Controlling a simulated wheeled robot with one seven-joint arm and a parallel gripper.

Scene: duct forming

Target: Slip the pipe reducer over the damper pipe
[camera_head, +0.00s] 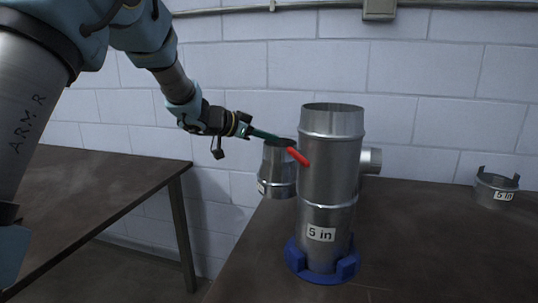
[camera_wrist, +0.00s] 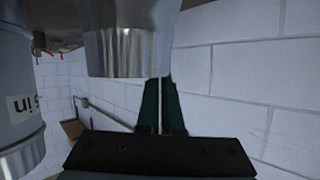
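The damper pipe (camera_head: 328,185) is a tall metal cylinder with a red handle (camera_head: 298,157) and a "5 in" label, upright in a blue base (camera_head: 322,262). The pipe reducer (camera_head: 277,172) is a tapered metal sleeve, held beside the damper pipe on its left, below the level of the pipe's open top. My gripper (camera_head: 265,135) is shut on the reducer's upper rim with its green fingers. In the wrist view the reducer (camera_wrist: 130,42) hangs at the fingertips, and a labelled pipe (camera_wrist: 18,70), seemingly the damper pipe, fills the left edge.
The damper pipe stands on a dark table (camera_head: 430,245). A short "5 in" metal collar (camera_head: 494,188) with raised tabs sits at the far right. Another dark table (camera_head: 90,200) is at the left, with a gap between. A white block wall (camera_head: 430,70) closes the back.

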